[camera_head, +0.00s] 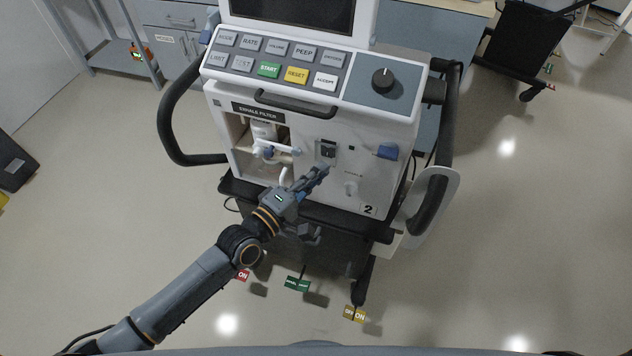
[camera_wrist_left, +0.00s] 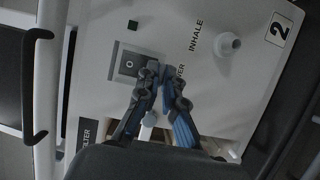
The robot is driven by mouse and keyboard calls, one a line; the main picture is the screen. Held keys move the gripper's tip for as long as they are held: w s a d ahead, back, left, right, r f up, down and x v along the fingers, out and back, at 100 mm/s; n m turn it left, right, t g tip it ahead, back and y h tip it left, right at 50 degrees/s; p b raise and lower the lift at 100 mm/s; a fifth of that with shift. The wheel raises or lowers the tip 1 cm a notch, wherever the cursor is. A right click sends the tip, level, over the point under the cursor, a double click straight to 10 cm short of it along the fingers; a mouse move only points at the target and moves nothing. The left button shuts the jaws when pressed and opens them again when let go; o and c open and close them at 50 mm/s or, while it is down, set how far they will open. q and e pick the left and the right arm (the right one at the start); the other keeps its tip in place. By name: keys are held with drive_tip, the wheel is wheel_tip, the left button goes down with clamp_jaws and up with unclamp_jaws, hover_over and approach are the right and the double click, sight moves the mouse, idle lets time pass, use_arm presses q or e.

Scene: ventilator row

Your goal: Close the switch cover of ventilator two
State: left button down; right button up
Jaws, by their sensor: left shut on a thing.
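Ventilator two (camera_head: 397,122) stands in front of me, with a "2" label low on its front. Its switch (camera_head: 327,149) is a dark square in a light plate, right of the exhale filter bay. In the left wrist view the switch plate (camera_wrist_left: 127,63) shows grey with a small round centre. My left gripper (camera_head: 321,170) reaches up from the lower left, fingertips together at the plate's lower edge. In the left wrist view the fingers (camera_wrist_left: 158,70) meet beside the plate, shut on what seems to be the switch cover, largely hidden between them. My right gripper is not in view.
The filter bay (camera_head: 240,150) is open left of the switch, with white fittings inside. A blue part (camera_head: 387,152) sticks out to the right, and a white port (camera_wrist_left: 228,43) shows in the left wrist view. Black handles (camera_head: 170,115) flank the ventilator. Coloured pedal tags (camera_head: 297,284) sit low.

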use_arm(q)
drive_tip(key=shift+f, duration=0.1)
idle(0.4)
drive_tip(key=c, duration=1.5)
unclamp_jaws()
drive_tip(key=shift+d, duration=0.1)
drive_tip(key=v, duration=1.2)
drive_tip(key=shift+f, duration=0.1)
